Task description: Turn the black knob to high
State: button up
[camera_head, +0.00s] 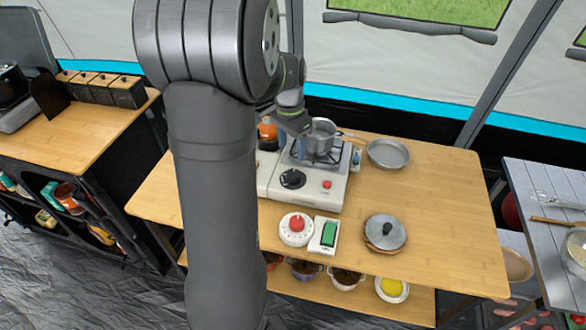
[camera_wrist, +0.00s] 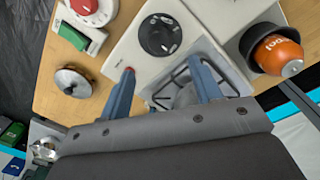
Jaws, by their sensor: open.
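The black knob (camera_head: 292,179) is on the front of the white camping stove (camera_head: 322,195), left of a small red button. In the wrist view the black knob (camera_wrist: 160,35) with white marks lies just beyond the fingertips, near the top. My gripper (camera_wrist: 159,78) has two blue fingers spread apart with nothing between them. It is above the stove, apart from the knob. In the head view my gripper (camera_head: 295,122) is small and partly hidden by my arm, near the pot on the burner. The knob's setting is too small to read.
A metal pot (camera_head: 321,137) stands on the burner. A red dial (camera_head: 296,229) and a green switch (camera_head: 328,235) sit in front of the stove. A lidded pan (camera_head: 385,232) is to the right. An orange canister (camera_wrist: 277,55) is beside the stove.

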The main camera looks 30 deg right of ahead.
aim_at(293, 172)
jog(key=f, duration=0.9)
jog(key=shift+s, duration=0.3)
jog(key=c, duration=1)
